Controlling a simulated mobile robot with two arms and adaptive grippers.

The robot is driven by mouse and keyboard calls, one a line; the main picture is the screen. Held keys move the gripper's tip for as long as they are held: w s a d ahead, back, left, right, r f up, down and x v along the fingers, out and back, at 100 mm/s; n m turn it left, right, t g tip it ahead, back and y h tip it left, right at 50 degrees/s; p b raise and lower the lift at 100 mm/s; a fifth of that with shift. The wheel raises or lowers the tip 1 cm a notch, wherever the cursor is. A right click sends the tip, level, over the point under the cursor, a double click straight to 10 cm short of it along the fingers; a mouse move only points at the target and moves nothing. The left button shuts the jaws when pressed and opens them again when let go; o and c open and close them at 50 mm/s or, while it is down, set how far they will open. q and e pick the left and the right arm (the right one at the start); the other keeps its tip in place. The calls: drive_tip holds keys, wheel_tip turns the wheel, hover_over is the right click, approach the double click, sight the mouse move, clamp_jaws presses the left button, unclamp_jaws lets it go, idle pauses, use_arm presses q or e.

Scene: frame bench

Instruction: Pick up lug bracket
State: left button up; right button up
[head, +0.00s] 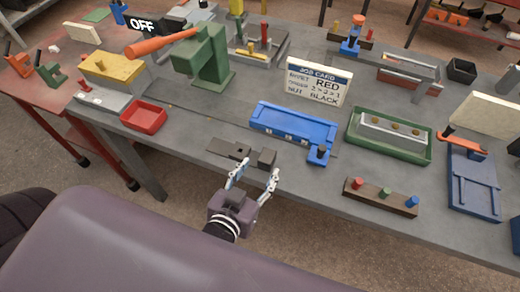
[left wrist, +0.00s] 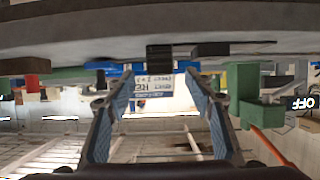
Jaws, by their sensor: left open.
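The dark grey-brown piece that looks like the lug bracket (head: 228,149) lies flat near the front edge of the bench, with a raised block at its right end. In the left wrist view, which is upside down, a dark block (left wrist: 160,58) shows near the bench edge, just beyond the fingertips. My left gripper (head: 255,179) is open and empty, in front of the bench edge and close to the bracket, not touching it as far as I can see. Its two fingers also show spread in the left wrist view (left wrist: 158,85). My right gripper is not in view.
A blue fixture (head: 293,122) stands behind the bracket, with a job card (head: 319,82) beyond it. A red tray (head: 144,117) and a green press (head: 205,60) are to the left. A peg strip (head: 380,198) and a green tray (head: 389,154) are to the right.

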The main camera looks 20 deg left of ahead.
sight(264, 163)
use_arm(q)
drive_tip(key=shift+x, duration=0.9)
drive_tip(key=shift+r+p, duration=0.1)
drive_tip(key=shift+p, duration=0.2)
drive_tip(key=p+x, duration=0.1)
drive_tip(key=x, duration=0.3)
drive_tip(key=shift+w, duration=0.55)
drive_tip(key=shift+f, duration=0.2)
clamp_jaws()
drive_tip(key=shift+r, duration=0.1)
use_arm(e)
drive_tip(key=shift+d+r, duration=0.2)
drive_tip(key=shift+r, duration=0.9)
